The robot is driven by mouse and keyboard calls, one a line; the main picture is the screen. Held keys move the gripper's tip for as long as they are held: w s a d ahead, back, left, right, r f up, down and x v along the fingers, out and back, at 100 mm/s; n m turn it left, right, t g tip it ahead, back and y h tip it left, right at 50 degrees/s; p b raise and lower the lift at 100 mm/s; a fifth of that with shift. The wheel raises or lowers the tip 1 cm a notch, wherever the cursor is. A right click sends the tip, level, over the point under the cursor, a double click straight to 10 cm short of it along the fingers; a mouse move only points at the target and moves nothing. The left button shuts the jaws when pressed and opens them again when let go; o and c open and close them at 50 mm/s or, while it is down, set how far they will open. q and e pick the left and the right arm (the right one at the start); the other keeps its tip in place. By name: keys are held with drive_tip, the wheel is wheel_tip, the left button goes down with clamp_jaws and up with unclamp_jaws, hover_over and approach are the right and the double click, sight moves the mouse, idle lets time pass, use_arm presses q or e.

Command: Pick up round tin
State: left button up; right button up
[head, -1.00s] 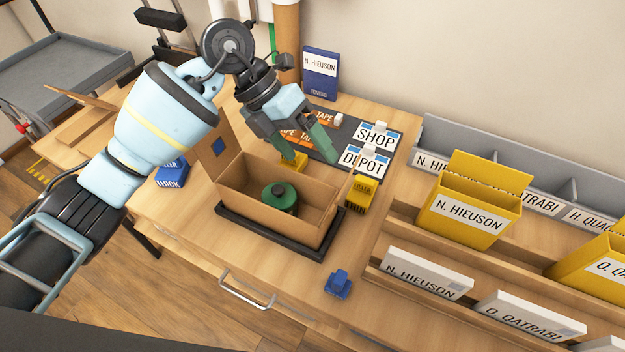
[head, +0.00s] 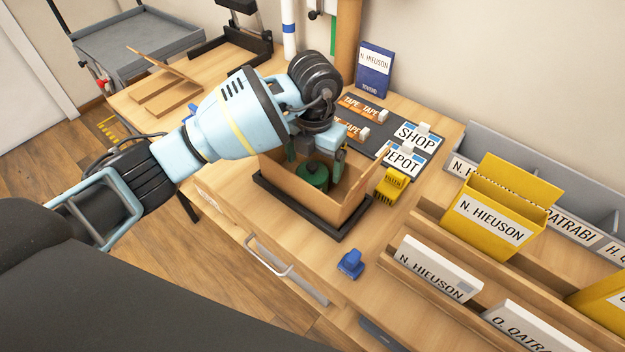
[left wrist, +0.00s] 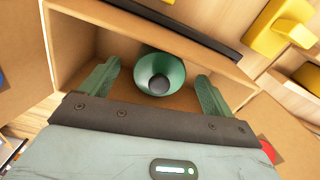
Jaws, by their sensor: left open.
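The round tin (head: 312,174) is dark green with a dark knob on its lid. It stands inside an open cardboard box (head: 318,208) on the desk. In the left wrist view the tin (left wrist: 172,68) lies ahead, between and slightly beyond my open fingers. My left gripper (head: 317,158) points down into the box from its back side, with green fingers either side of the tin. It also shows in the left wrist view (left wrist: 157,92), open and empty. Whether a finger touches the tin cannot be told. My right gripper is not in view.
The box sits on a black tray (head: 331,233). A yellow block (head: 390,184) stands close at its right, and a blue stamp-like object (head: 350,264) lies in front. A wooden rack with yellow folders (head: 495,212) fills the right side.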

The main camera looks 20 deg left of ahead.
sight(313, 178)
use_arm(q)
drive_tip(key=shift+s+f, duration=0.15)
drive_tip(key=shift+f, duration=1.15)
drive_tip(key=shift+s+f, duration=0.1)
drive_tip(key=shift+f, duration=1.2)
drive_tip(key=c, duration=1.3)
drive_tip(key=shift+r, duration=0.15)
wheel_tip(313, 178, up, 18)
drive_tip(key=shift+f+p, duration=0.1)
drive_tip(key=shift+p, duration=0.65)
